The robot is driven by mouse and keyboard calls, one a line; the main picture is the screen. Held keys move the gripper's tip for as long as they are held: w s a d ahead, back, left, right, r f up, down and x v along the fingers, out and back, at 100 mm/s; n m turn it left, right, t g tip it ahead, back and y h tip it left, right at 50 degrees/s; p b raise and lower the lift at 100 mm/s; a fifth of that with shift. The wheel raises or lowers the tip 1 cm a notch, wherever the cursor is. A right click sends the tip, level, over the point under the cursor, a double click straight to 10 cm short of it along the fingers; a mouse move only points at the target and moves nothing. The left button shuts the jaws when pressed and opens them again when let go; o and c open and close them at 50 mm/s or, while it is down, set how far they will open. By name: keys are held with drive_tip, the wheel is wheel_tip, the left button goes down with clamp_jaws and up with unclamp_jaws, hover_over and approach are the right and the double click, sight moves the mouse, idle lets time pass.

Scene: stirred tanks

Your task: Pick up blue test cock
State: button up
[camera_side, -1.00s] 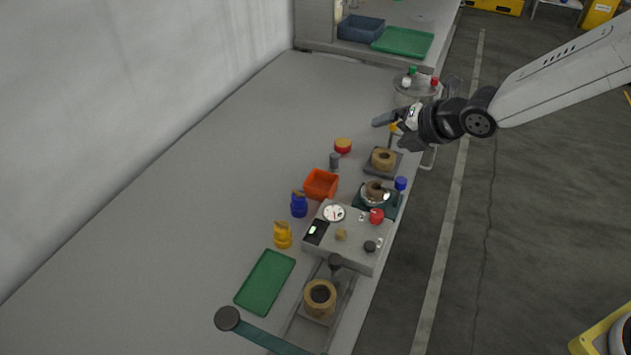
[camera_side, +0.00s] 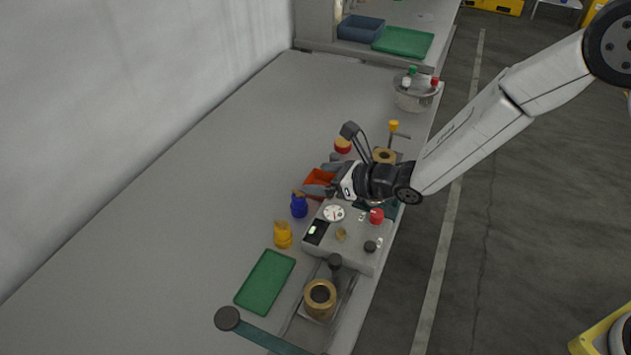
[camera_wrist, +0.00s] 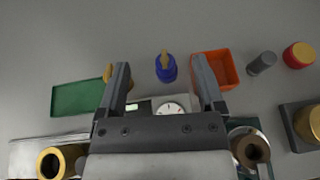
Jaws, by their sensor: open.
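The blue test cock (camera_side: 299,206) stands on the grey bench, left of the instrument box. It has a blue ribbed body and a tan top. In the wrist view the blue test cock (camera_wrist: 166,72) appears between my two finger tips, farther off than they are. My gripper (camera_side: 321,178) is open and empty, above the bench to the upper right of the cock in the side view. In the wrist view my gripper (camera_wrist: 161,68) shows both fingers apart, with nothing between them at their own depth.
An orange bin (camera_wrist: 228,82) stands close beside the cock, partly behind my gripper in the side view. A yellow cock (camera_side: 283,236) stands on the other side. The instrument box (camera_side: 345,245) with a dial and a green tray (camera_side: 265,281) are near. Bench toward the wall is clear.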

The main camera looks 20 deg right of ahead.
sight(303, 194)
wheel_tip(303, 194, down, 5)
drive_tip(key=shift+w, duration=0.1)
idle(0.3)
drive_tip(key=shift+x, duration=2.4)
clamp_jaws()
